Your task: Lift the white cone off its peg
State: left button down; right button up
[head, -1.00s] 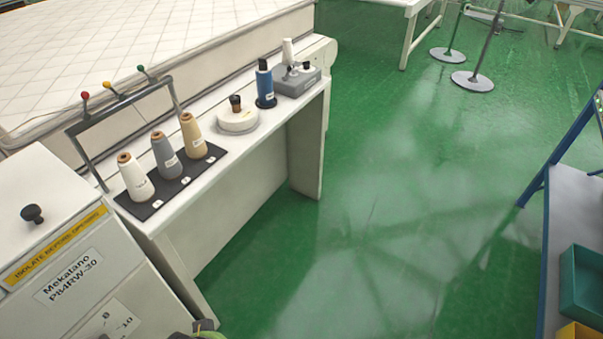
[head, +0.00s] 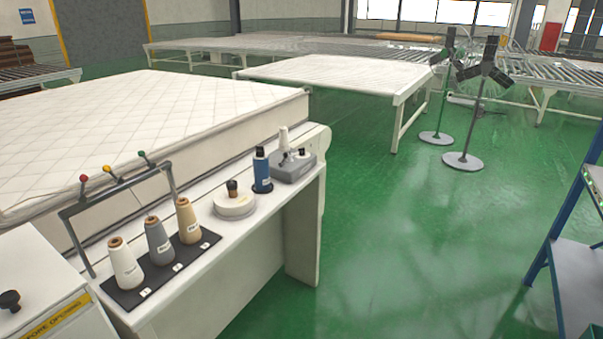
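The white cone (head: 124,264) stands upright at the left end of a black mat (head: 155,287) on the white bench. A grey cone (head: 160,243) and a tan cone (head: 188,222) stand beside it on the same mat, in a row toward the right. The white cone has a brown top; its peg is hidden inside it. Neither of my grippers shows in the head view now.
A metal frame with red, yellow and green knobs (head: 106,170) stands behind the cones. A white round container (head: 234,203), a blue bottle-like item (head: 262,170) and a grey device (head: 294,166) stand further right. A white machine cabinet (head: 35,275) is at left. Green floor is open to the right.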

aim_at(129, 275)
jog(key=u, duration=1.3)
jog(key=i+l+u, duration=0.15)
jog(key=l, duration=0.15)
jog(key=i+l+u, duration=0.1)
jog(key=l, duration=0.2)
jog(key=i+l+u, duration=0.15)
jog(key=l, duration=0.2)
jog(key=i+l+u, duration=0.1)
jog(key=i+l, duration=0.1)
jog(key=l, duration=0.1)
